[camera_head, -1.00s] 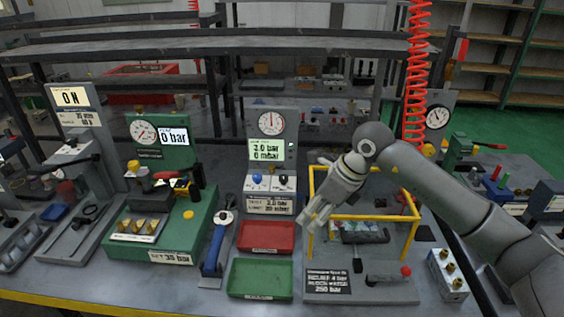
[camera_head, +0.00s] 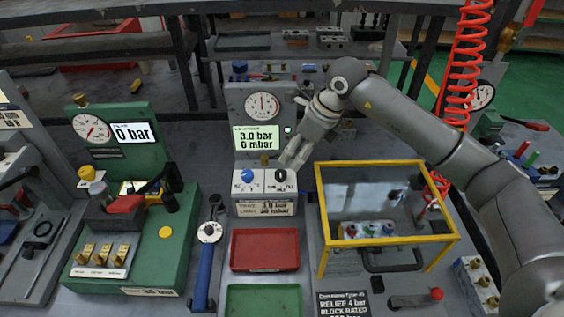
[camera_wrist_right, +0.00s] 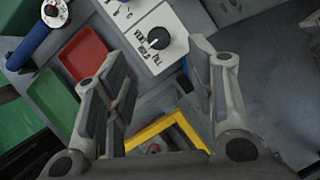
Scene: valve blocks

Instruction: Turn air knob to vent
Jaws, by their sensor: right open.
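The air knob (camera_head: 281,175) is a small black knob on the white sloped panel of the grey test station, right of a blue knob (camera_head: 247,176). In the right wrist view the black knob (camera_wrist_right: 158,38) has VENT, HOLD and FILL labels beside it; I cannot tell which one it points at. The station display (camera_head: 257,138) reads 3.0 bar and 0 mbar, with a round gauge (camera_head: 263,106) above. My right gripper (camera_head: 290,161) is open and empty, just above and beyond the black knob. In the wrist view the knob appears between the fingertips, apart from them. My left gripper is not in view.
A yellow-framed clear guard (camera_head: 385,165) stands right of the station, below my right arm. Red (camera_head: 265,249) and green (camera_head: 262,300) trays lie in front. A blue-handled tool (camera_head: 203,275) and a green gauge station (camera_head: 150,240) are at the left.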

